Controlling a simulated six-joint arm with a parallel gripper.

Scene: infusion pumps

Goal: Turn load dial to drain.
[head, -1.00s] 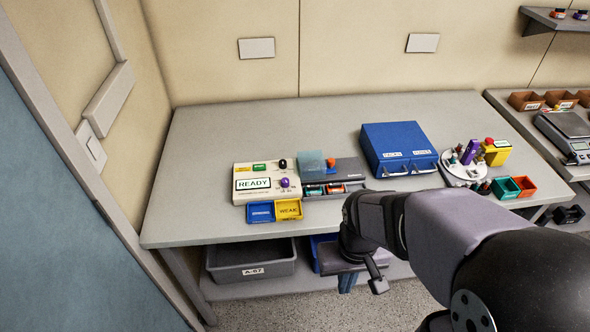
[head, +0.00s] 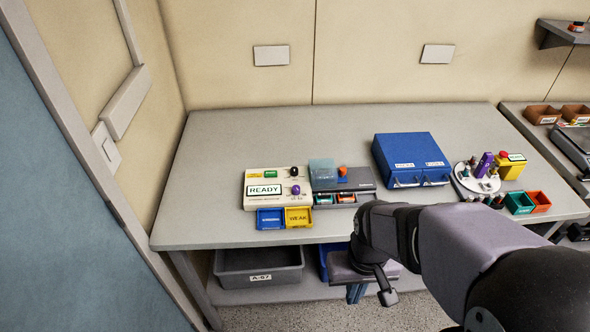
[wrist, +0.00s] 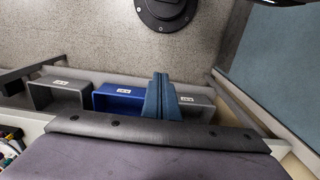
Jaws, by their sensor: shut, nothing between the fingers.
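A cream tester (head: 262,200) with a READY screen (head: 264,189) stands on the bench. It has a black knob (head: 293,172) and a purple knob (head: 295,190). An orange knob (head: 342,171) sits on the grey unit (head: 358,183) beside it. Their labels are too small to read, so I cannot tell which is the load dial. My gripper (head: 356,293) hangs below the bench's front edge, right of and apart from the tester. Its blue fingers (wrist: 158,98) are together and empty in the wrist view.
Blue and yellow WEAK trays (head: 298,217) sit before the tester. A blue case (head: 408,157) and a round white stand (head: 478,180) are to the right. Bins, including a grey one (head: 260,266), sit on the lower shelf. Bench (head: 200,190) left of the tester is clear.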

